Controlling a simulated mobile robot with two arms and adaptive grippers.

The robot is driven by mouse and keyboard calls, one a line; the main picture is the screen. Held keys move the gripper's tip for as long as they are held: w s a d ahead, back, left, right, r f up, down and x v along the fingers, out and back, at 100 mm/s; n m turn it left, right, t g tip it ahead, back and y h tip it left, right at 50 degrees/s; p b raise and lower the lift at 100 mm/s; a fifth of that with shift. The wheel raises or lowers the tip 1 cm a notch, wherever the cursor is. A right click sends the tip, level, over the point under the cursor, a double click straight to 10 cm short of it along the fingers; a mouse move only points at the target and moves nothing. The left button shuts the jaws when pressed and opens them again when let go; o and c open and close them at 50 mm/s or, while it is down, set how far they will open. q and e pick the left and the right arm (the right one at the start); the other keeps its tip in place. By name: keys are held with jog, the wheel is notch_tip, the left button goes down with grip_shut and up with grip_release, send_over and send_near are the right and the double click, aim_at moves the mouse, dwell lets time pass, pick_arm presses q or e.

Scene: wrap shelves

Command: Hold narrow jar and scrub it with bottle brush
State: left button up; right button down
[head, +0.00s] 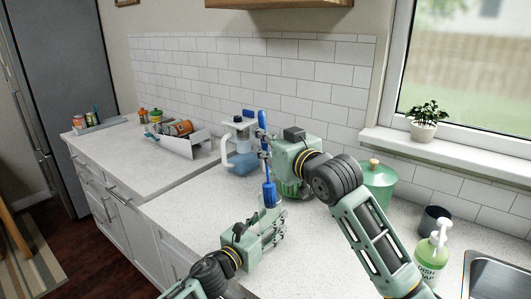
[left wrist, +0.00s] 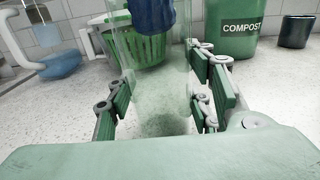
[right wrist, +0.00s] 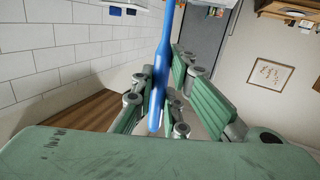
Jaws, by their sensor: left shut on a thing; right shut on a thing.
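The narrow jar (left wrist: 150,105) is clear glass and stands upright between the fingers of my left gripper (left wrist: 158,108). In the head view my left gripper (head: 272,232) is low over the counter, and the jar is hard to make out there. My right gripper (head: 264,150) is shut on the blue bottle brush (head: 262,121), which is upright with its handle pointing up. The brush's bristle head (head: 269,194) is just above my left gripper. In the left wrist view the dark blue bristles (left wrist: 153,14) overlap the jar's upper part; how deep they sit is unclear.
A green compost bin (head: 378,182), dark cup (head: 434,219), dish soap (head: 430,257) and sink (head: 497,279) are to the right. A white caddy (head: 192,142) is left; the front counter is clear.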

jog(key=shift+r, duration=3.75)
pick_arm(q)
jog(key=o, duration=1.4)
